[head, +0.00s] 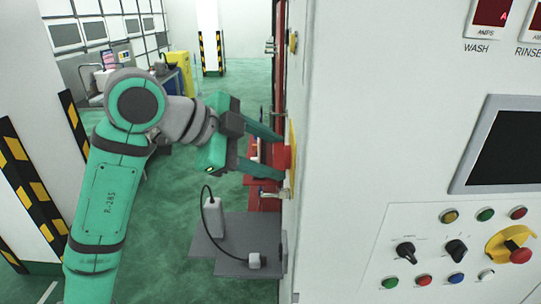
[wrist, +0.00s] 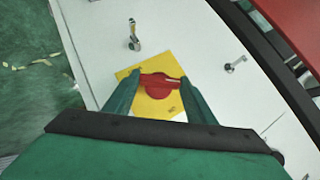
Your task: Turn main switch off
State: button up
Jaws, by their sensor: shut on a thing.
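The main switch is a red rotary knob (wrist: 160,86) on a yellow square plate (wrist: 143,104), fixed to a white cabinet side panel. In the head view the red knob (head: 284,157) sticks out from the cabinet's left side, with the yellow plate seen edge-on. My gripper (wrist: 158,88) is at the knob, its two green fingers on either side of it and shut on it. The gripper (head: 279,153) also shows in the head view, reaching right to the panel. The knob's handle lies roughly crosswise between the fingers in the wrist view. Its position marking is too small to read.
Metal latches (wrist: 133,40) sit on the panel near the plate. The cabinet front (head: 400,130) holds a dark screen (head: 500,150), several coloured buttons and a red-and-yellow emergency stop (head: 519,256). A grey platform (head: 235,245) lies below my arm. Striped posts stand left.

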jog(key=shift+n+g, duration=0.3)
jog(key=shift+g, duration=0.2)
jog(key=o, duration=1)
jog(key=shift+d, duration=0.1)
jog(key=shift+o, duration=0.2)
jog(key=v, duration=1.1)
jog(key=shift+w+d, duration=0.1)
jog(key=shift+w, duration=0.05)
